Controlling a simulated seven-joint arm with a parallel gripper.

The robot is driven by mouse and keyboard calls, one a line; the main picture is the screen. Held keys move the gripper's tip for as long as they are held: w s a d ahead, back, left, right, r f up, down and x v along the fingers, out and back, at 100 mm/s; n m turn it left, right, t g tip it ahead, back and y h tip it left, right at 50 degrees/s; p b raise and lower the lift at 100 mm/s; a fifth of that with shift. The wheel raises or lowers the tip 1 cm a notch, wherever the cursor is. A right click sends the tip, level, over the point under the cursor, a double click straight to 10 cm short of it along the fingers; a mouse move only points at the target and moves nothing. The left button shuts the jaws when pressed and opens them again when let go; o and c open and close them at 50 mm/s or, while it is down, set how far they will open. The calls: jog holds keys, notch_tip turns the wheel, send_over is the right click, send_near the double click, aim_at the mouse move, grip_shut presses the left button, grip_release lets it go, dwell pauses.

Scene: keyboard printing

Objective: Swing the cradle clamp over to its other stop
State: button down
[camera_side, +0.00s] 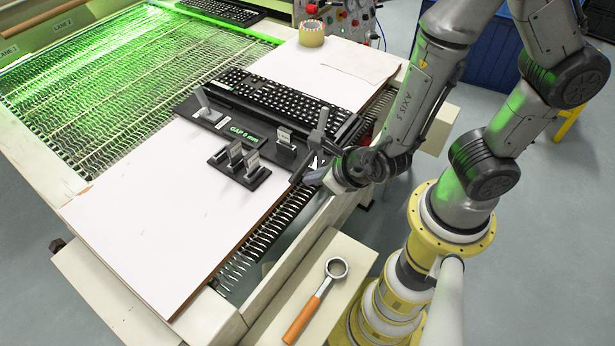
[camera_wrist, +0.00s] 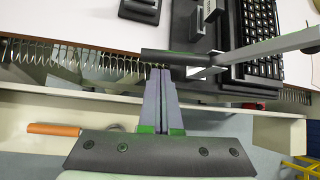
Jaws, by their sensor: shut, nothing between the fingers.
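The black cradle (camera_side: 222,128) holds a black keyboard (camera_side: 275,92) on the white board. A small green display on the cradle (camera_side: 247,134) reads "GAP 0 mm". What looks like the cradle clamp (camera_side: 322,122) is a raised lever at the cradle's near right end. In the wrist view its grey arm (camera_wrist: 262,50) runs up to the right, by a dark bar (camera_wrist: 170,57). My gripper (camera_side: 315,164) is low beside it. Its fingers (camera_wrist: 160,72) are shut and empty, their tips right at the dark bar. I cannot tell whether they touch it.
An orange-handled ring tool (camera_side: 313,305) lies on the near shelf. The board's left part is clear.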

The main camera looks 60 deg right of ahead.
jog(key=shift+x, duration=1.35)
jog(key=shift+a+r, duration=0.1)
jog(key=shift+r, duration=0.4)
jog(key=shift+w+r, duration=0.1)
jog(key=shift+r, duration=0.75)
jog(key=d+r+y, duration=0.1)
jog(key=d+r, duration=0.2)
jog(key=r, duration=0.2)
jog(key=shift+m, duration=0.3)
jog(key=shift+w+d+r, duration=0.15)
jog(key=shift+d+r, duration=0.1)
jog(key=shift+d, duration=0.05)
